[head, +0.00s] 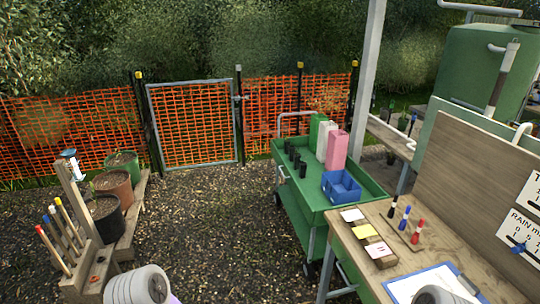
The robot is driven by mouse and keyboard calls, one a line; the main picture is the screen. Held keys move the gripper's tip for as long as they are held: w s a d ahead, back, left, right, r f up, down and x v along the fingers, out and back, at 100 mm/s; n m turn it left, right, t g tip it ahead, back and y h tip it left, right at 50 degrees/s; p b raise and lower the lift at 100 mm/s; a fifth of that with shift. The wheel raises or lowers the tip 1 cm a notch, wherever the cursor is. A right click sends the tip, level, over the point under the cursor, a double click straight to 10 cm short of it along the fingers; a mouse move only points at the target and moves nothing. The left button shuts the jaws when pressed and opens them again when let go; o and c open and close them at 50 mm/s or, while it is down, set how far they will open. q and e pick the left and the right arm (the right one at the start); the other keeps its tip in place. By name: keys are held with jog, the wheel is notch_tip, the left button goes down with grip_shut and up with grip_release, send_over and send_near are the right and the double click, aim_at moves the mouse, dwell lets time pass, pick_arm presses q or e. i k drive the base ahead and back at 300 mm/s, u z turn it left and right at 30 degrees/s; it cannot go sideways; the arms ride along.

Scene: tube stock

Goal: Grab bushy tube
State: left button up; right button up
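Several small black tubes (302,170) stand in a row along the left side of a green trolley's (330,204) top. They are too small to tell whether any holds a plant, and I cannot make out a bushy one. Neither of my grippers shows. Only pale rounded parts, which look like my own arms, show at the bottom edge, left of centre and at the right.
Tall green, white and pink containers (336,150) and a blue open box (341,187) stand on the trolley. A wooden bench (345,238) with cards, markers and a clipboard (430,284) is at right. Pots (113,183) stand at left. Gravel (215,230) between is clear.

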aim_at(291, 150)
jog(key=u, duration=0.1)
jog(key=i, duration=1.2)
jog(key=u, duration=0.35)
jog(key=i, duration=3.45)
jog(key=u, duration=0.05)
